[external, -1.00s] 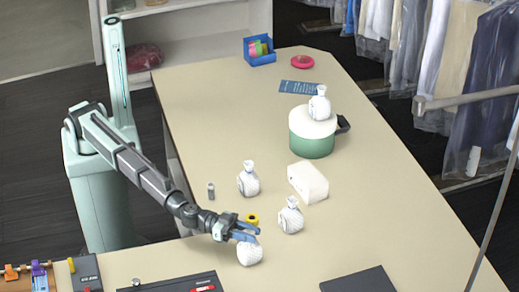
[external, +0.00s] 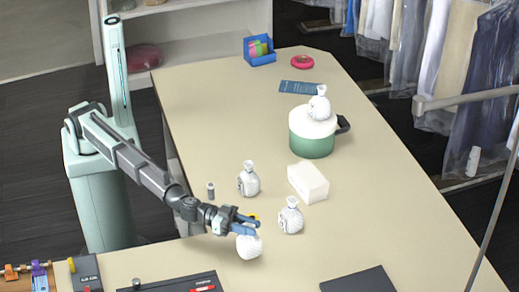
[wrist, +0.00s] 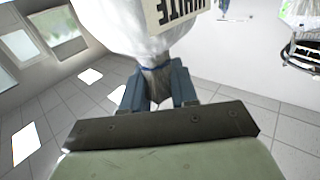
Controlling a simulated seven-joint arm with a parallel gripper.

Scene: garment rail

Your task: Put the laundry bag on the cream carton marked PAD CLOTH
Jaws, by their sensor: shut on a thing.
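My gripper (external: 246,222) is shut on the neck of a white laundry bag (external: 249,246), which hangs below the fingers near the front of the table. In the wrist view the bag (wrist: 125,28) has a blue tie and a label reading WHITE, and its neck is between my blue-grey fingers (wrist: 158,88). A cream carton (external: 308,183) lies behind and to the right of my gripper, with nothing on it. Its marking cannot be read. Other white bags stand nearby, one (external: 248,180) left of the carton and one (external: 291,216) in front of it.
A green pot (external: 311,144) with a white bag (external: 319,105) on its lid stands behind the carton. A yellow roll (external: 254,217) is partly hidden behind my gripper. A small grey cylinder (external: 211,190) stands to the left. A dark flat panel (external: 358,281) lies at the front.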

